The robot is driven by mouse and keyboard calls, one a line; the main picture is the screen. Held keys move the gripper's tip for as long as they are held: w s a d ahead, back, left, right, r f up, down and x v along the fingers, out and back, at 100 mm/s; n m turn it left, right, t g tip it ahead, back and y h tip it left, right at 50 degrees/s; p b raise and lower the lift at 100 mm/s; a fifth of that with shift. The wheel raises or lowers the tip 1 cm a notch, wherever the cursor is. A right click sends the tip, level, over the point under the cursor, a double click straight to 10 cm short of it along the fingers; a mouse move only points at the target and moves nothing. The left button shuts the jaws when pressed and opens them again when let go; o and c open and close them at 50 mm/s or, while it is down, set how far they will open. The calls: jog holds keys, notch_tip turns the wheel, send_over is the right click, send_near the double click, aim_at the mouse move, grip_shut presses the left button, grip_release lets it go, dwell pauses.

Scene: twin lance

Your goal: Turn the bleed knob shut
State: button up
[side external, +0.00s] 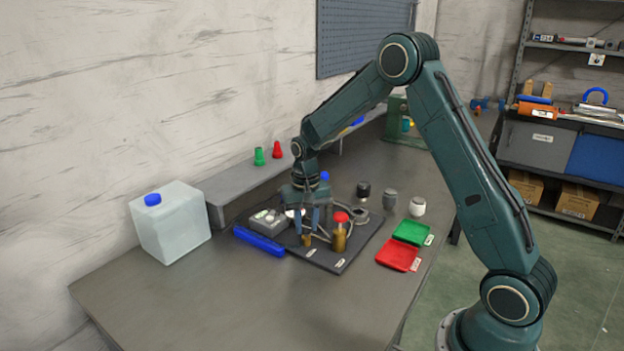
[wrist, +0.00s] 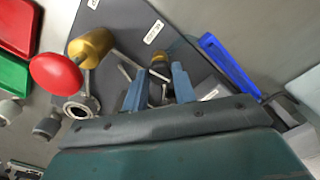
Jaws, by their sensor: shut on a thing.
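My gripper (side external: 308,223) points down over the dark base plate (side external: 335,255) on the bench.
A grey box (side external: 268,221) and a blue bar (side external: 259,241) lie left of my gripper. Red (side external: 397,255) and green (side external: 412,232) trays and several small fittings lie right. A jug (side external: 170,225) stands far left. The front bench is clear.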

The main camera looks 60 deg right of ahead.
aim_at(306, 227)
jog(key=shift+m, duration=0.7)
jog(key=o, duration=1)
notch_tip(306, 227, up, 14)
dwell(0.5)
